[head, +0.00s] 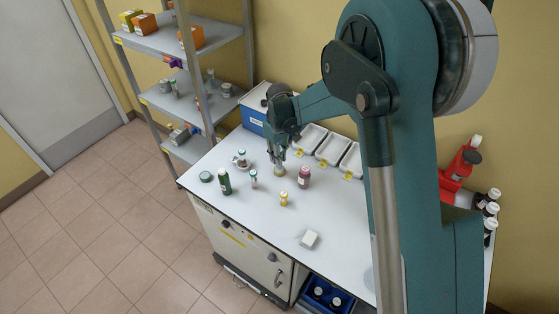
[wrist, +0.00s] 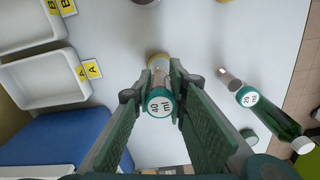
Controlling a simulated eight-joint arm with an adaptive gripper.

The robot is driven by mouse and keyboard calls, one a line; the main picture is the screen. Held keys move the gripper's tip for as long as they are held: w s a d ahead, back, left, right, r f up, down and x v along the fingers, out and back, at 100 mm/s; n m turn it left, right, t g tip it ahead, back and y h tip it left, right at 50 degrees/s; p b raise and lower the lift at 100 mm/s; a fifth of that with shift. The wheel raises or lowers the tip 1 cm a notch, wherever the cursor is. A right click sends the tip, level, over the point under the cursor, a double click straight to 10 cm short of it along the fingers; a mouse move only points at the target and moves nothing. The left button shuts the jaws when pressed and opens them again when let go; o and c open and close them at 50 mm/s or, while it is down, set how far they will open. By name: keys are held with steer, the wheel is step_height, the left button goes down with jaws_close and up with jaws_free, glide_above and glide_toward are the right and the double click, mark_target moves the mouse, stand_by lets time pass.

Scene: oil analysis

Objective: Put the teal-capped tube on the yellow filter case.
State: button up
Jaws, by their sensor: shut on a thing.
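My gripper (wrist: 158,98) is shut on a clear tube with a teal cap (wrist: 159,103) marked "40 ml". The tube's far end lies over a round, pale yellow case (wrist: 158,60). In the head view my gripper (head: 278,158) points down at the yellow case (head: 279,171) on the white table. I cannot tell whether the tube touches the case. A second teal-capped tube (wrist: 246,97), marked "20 ml", is to the right of my gripper in the wrist view; it also shows in the head view (head: 253,178).
A dark red bottle (head: 304,176) and a yellow jar (head: 284,198) are near the case. White trays (head: 329,147) and a blue box (head: 252,117) are behind.

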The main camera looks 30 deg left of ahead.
steer(key=shift+f, duration=0.8)
steer(key=shift+f, duration=0.2)
steer(key=o, duration=0.9)
steer(key=shift+r, duration=0.3)
step_height(320, 180, up, 12)
steer(key=shift+f, duration=0.1)
steer(key=shift+d, duration=0.15)
stand_by(0.4)
